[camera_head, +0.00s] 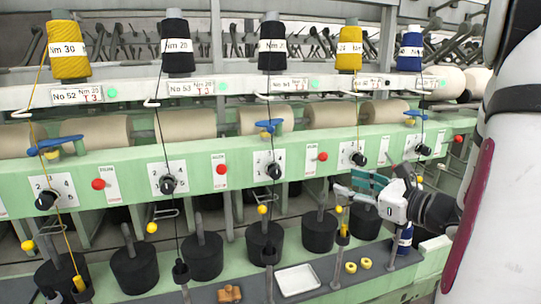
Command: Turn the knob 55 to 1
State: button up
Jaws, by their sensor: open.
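A row of black selector knobs on white numbered plates runs along the green machine front. Counting on from the readable labels No 52 and No 53, the fourth knob from the left, knob 55 (357,159), sits below a yellow spool. Its own label (369,83) is too small to read surely. Its plate numbers and pointer setting are also too small to read. My gripper (352,184) is open and empty, reaching in from the right. Its fingers point left, a little below knob 55 in the picture. I see no contact with the knob.
Neighbouring knobs (274,170) and (424,150) flank it, with red buttons (323,156) between plates. Yarn runs down past the knobs. Black cylinders (319,232), a white tray (297,280) and yellow rings (365,264) stand below.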

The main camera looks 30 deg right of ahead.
aim_at(363, 163)
jog(key=s+d+m+h, duration=0.5)
jog(key=d+m+h, duration=0.1)
jog(key=d, duration=0.5)
jog(key=shift+t, duration=0.3)
jog(key=x, duration=0.4)
jog(key=p+x, duration=0.1)
jog(key=x, duration=0.8)
jog(key=shift+w+a+f, duration=0.15)
jog(key=shift+f, duration=0.2)
grip_shut()
